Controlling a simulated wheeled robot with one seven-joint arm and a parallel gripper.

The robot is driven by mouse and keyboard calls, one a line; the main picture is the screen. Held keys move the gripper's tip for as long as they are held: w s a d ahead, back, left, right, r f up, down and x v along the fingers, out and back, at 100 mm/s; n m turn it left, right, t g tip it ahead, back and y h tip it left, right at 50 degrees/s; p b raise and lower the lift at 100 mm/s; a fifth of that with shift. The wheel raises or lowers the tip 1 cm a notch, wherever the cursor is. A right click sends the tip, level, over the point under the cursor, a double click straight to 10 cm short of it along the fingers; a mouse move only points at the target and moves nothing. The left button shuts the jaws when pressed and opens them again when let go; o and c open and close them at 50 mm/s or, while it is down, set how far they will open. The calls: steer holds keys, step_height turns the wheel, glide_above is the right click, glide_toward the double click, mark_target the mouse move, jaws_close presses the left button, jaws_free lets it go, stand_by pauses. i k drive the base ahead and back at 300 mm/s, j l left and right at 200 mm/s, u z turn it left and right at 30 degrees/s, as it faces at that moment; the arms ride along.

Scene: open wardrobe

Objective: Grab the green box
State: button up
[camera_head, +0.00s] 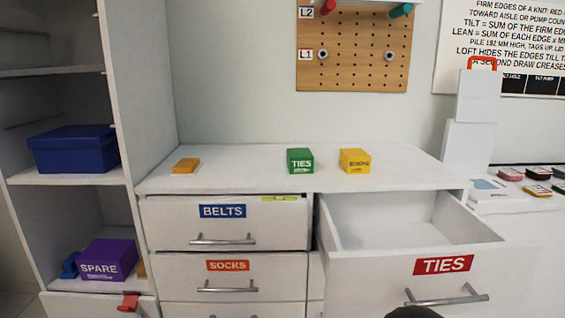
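The green box (300,161) stands upright on the white dresser top (240,168), near its middle, with white lettering "TIES" on its front. A yellow box (355,161) stands to its right, with a small gap between them. A dark rounded shape shows at the bottom edge, in front of the open drawer; I cannot tell what part it is. My gripper's fingers are not visible in the head view.
The drawer labelled TIES (445,265) is pulled out below the dresser top, at the right, and looks empty. An orange block (186,165) lies at the dresser's left. Drawers labelled BELTS (222,225) and SOCKS (228,277) are shut. A pegboard (354,48) hangs above.

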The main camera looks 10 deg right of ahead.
mark_target(299, 161)
steer(key=i+j+z, duration=0.2)
steer(key=j, duration=0.2)
steer(key=i+j+z, duration=0.15)
steer(key=j, duration=0.25)
steer(key=j+z, duration=0.2)
steer(key=j, duration=0.2)
